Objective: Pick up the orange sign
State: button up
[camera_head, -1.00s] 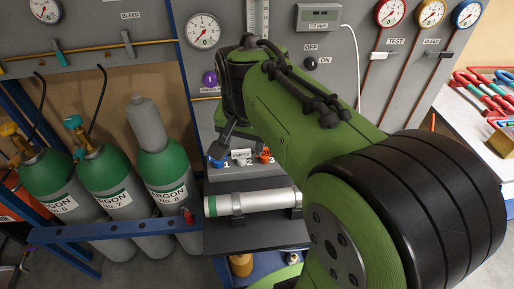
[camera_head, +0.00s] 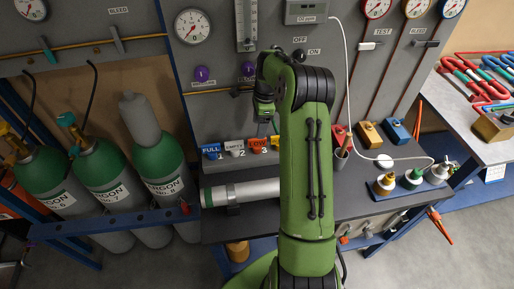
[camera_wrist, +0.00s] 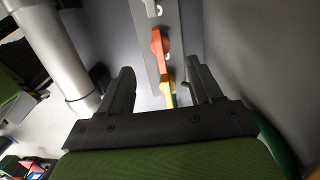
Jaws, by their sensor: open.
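The orange sign (camera_head: 259,146) stands in a row of small signs at the foot of the grey panel, right of the white EMPTY sign (camera_head: 234,147) and the blue FULL sign (camera_head: 211,151). In the wrist view the orange sign (camera_wrist: 160,47) is upper centre, beyond the fingertips and not touched. My gripper (camera_head: 265,122) is above the row, close to the orange sign. In the wrist view my gripper (camera_wrist: 160,76) is open and empty, its two dark fingers apart.
A silver cylinder (camera_head: 250,189) lies on the dark bench in front of the signs. Argon bottles (camera_head: 160,170) stand at left. Gauges, a thermometer and valves fill the panel (camera_head: 345,90) behind. Small knobbed weights (camera_head: 412,179) sit on the bench at right.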

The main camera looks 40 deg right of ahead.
aim_at(256, 146)
jog(key=f, duration=0.7)
jog(key=a+f, duration=0.1)
jog(key=f, duration=0.2)
jog(key=shift+w+f+b, duration=0.15)
jog(key=shift+w+b, duration=0.1)
jog(key=shift+b, duration=0.1)
jog(key=shift+c, duration=0.4)
jog(key=shift+r, duration=0.2)
jog(key=c, duration=1.1)
